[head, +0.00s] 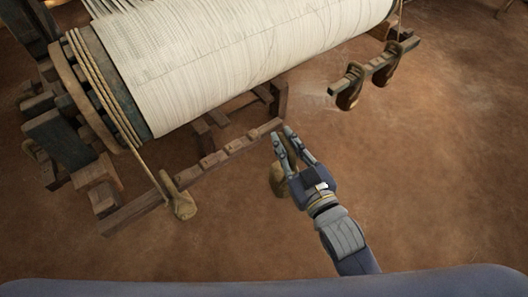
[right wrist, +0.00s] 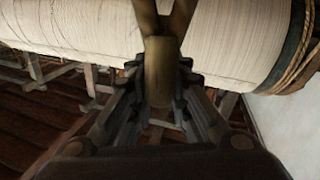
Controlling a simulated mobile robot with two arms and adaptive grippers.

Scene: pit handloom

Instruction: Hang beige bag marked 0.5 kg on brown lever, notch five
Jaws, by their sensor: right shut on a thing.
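The brown lever (head: 232,150) is a long wooden bar with several notches along its top, running from lower left to upper right in the head view. My right gripper (head: 284,143) is just beyond its right end, shut on the strap of a beige-brown bag (head: 277,181). The bag hangs below the fingers, partly hidden behind the gripper. In the right wrist view the strap (right wrist: 160,72) stands between the fingers. No weight mark is readable. Whether the bag touches the lever cannot be told. My left gripper is not in view.
A big beam wound with pale warp (head: 230,55) lies behind the lever. A rope (head: 100,85) wraps its left end and runs down to a tan weight (head: 183,206) by the lever.

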